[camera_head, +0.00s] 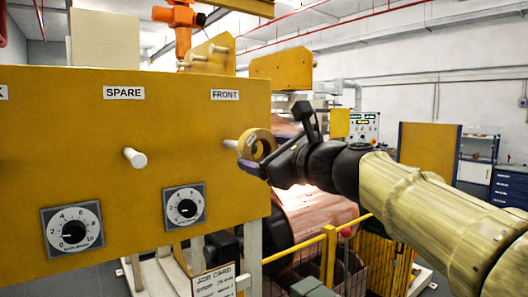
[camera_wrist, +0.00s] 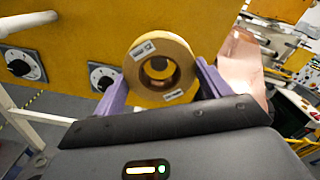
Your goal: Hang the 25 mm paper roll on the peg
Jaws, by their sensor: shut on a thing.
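The paper roll (camera_wrist: 184,70) is a yellow-tan ring with small white labels and an open centre. My gripper (camera_wrist: 162,88) is shut on it, with one purple finger on each side. In the head view the roll (camera_head: 246,146) is held upright at the panel's right end, beside the white peg (camera_head: 230,144) under the FRONT label. The peg's tip meets the roll's left edge in the picture. I cannot tell whether the peg enters the hole. My gripper (camera_head: 252,160) partly covers the roll there.
The yellow panel (camera_head: 100,110) also has an empty white peg (camera_head: 134,157) under the SPARE label, and two dials below. That peg shows in the wrist view (camera_wrist: 28,22). A copper foil roll (camera_head: 318,212) and a yellow rail (camera_head: 300,246) lie below my arm.

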